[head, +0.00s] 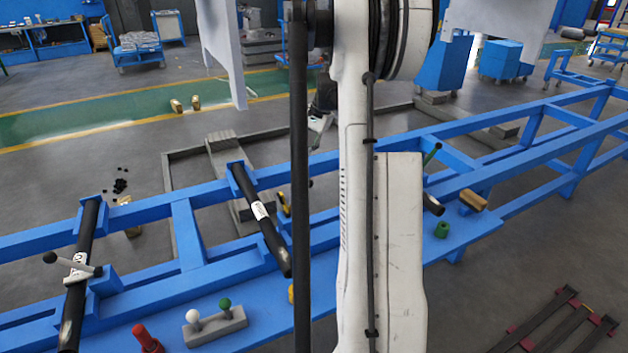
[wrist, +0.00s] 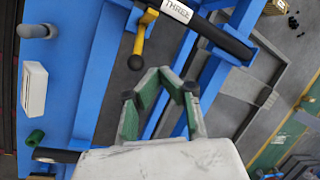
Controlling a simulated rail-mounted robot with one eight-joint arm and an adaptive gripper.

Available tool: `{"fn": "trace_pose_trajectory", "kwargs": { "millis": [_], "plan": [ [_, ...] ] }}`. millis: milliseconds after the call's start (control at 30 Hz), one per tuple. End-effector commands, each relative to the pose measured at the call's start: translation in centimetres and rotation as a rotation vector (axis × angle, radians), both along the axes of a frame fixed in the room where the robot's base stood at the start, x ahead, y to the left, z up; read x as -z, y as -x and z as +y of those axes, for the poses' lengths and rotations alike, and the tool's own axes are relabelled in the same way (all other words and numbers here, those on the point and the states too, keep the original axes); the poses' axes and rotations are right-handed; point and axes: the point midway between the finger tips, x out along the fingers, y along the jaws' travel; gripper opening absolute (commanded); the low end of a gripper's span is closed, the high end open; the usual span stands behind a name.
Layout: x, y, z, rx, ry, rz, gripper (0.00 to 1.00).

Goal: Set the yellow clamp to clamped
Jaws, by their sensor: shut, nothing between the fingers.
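The yellow clamp (wrist: 140,38) is at the top of the wrist view, beside a black tube with a white label reading THREE (wrist: 222,32). Its yellow lever ends in a black knob and points away from the tube, down the picture. In the head view, a small part of the yellow clamp (head: 284,204) shows beside the labelled tube (head: 262,215), partly hidden by my arm. My gripper (wrist: 160,71) is shut and empty, its fingertips together a little below and right of the knob, apparently apart from it. The head view does not show my gripper; my arm blocks that area.
Blue frame rails (head: 185,230) cross under the tubes. At left, another tube (head: 72,325) carries a clamp with a black-knobbed lever (head: 75,265). A grey block with white and green knobs (head: 215,328) and a red piece (head: 147,338) stand on the near blue plate.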

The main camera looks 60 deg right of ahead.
Motion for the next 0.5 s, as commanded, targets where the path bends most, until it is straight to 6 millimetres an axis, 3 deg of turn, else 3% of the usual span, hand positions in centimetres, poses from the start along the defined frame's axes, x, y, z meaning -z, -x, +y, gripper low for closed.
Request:
{"fn": "trace_pose_trajectory", "kwargs": {
  "millis": [33, 200, 500],
  "plan": [
    [1.0, 0.7, -1.7, 0.03, -0.017, 0.003, 0.0],
    [3.7, 2.7, -5.7, 0.108, -0.069, 0.011, 0.0],
    [5.7, 4.4, -8.4, 0.163, -0.109, 0.015, 0.0]
  ]
}}
